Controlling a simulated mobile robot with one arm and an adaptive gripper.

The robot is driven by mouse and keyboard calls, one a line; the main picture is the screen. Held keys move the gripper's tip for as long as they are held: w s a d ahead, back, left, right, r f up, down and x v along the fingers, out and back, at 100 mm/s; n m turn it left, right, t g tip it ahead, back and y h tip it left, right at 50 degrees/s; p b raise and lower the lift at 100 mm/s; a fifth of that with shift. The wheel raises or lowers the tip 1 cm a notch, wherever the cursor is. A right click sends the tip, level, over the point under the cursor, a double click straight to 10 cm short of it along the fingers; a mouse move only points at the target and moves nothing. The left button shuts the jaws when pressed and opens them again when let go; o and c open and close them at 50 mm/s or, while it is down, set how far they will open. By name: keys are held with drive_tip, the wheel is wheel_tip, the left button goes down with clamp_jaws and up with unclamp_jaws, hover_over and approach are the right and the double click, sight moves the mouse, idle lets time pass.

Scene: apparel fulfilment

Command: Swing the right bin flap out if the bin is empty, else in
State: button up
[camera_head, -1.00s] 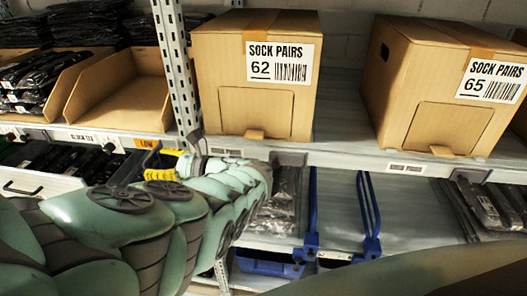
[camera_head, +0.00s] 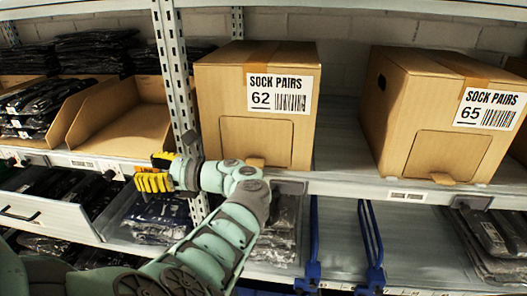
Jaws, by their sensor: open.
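An open-fronted cardboard bin (camera_head: 138,112) stands on the upper shelf at left, and its visible inside looks empty. The similar bin (camera_head: 62,112) to its left holds black bagged packs. Closed boxes labelled SOCK PAIRS 62 (camera_head: 228,92) and SOCK PAIRS 65 (camera_head: 402,100) stand to the right, each with a cut-out front panel and small tab at its foot. I cannot tell which part is the right bin flap. My gripper (camera_head: 148,171), with yellow fingers, is open and empty. It points left, in front of the shelf edge, below the empty-looking bin and touching nothing that I can see.
A perforated metal post (camera_head: 172,75) stands between the bins and box 62. Below, two blue uprights (camera_head: 314,240) (camera_head: 371,235) divide a lower shelf with bagged packs (camera_head: 485,232). A white drawer (camera_head: 35,212) juts out at lower left.

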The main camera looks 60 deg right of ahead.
sight(158, 191)
drive_tip(key=shift+s+d+r, duration=0.1)
drive_tip(key=shift+r, duration=1.5)
